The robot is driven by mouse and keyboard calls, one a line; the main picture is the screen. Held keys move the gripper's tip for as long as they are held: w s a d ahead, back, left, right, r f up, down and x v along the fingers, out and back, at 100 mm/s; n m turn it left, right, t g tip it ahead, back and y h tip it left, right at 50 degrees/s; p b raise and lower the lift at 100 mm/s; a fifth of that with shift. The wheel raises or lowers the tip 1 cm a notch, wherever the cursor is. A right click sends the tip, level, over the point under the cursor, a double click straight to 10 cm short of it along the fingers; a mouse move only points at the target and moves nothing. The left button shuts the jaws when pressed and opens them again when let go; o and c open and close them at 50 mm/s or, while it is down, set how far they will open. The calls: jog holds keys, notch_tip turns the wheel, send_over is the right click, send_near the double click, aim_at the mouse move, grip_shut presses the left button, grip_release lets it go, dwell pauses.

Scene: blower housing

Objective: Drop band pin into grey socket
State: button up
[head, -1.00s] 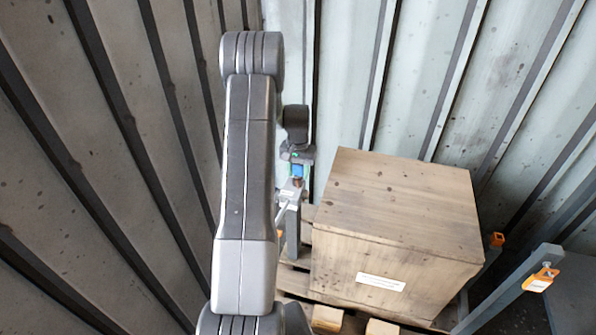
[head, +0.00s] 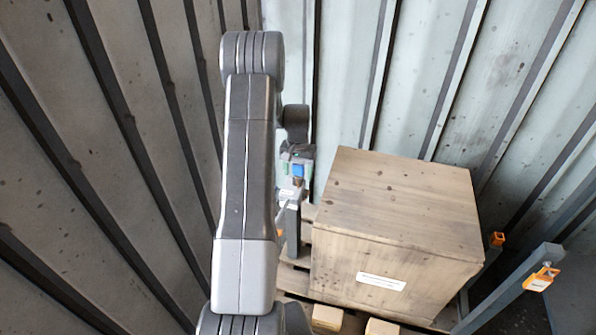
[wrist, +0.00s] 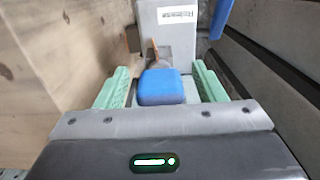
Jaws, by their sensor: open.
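My gripper (wrist: 160,68) is open in the wrist view, with one green finger on each side of a blue block-shaped head (wrist: 162,87). Gaps show between the head and both fingers. A brown, copper-coloured part, seemingly the band pin's shank (wrist: 153,55), shows just beyond the head. Past it is a grey block with a white label (wrist: 168,35), seemingly the grey socket; I cannot tell whether the pin sits in it. In the head view the blue head (head: 298,171) is small, between the fingers of my gripper (head: 296,164), above a grey post (head: 292,225).
A large wooden crate (head: 395,215) stands close to the right of the gripper, on a pallet. Ribbed metal walls (head: 340,75) close in behind and at left. A grey rail with an orange clamp (head: 541,279) is at the right.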

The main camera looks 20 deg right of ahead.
notch_tip(320, 180, up, 14)
jog(key=p, duration=0.1)
jog(key=shift+p, duration=0.35)
jog(key=shift+f, duration=0.25)
notch_tip(320, 180, down, 14)
jog(key=shift+r+b, duration=0.2)
jog(key=shift+b, duration=0.7)
jog(key=shift+r, duration=0.15)
jog(key=shift+r, duration=0.1)
